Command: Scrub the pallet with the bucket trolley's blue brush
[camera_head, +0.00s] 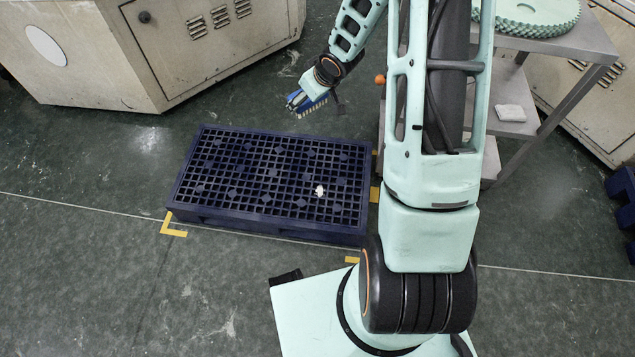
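A dark blue grid-topped pallet (210,178) lies flat on the floor in the middle. A small white patch (319,190) shows on its right half. My gripper (298,100) is above the pallet's far edge, pointing down and to the left. The bucket trolley is not in view.
Yellow corner marks (173,229) frame the pallet. Beige machine cabinets (190,50) stand behind at left and at far right. Floor at left is clear.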

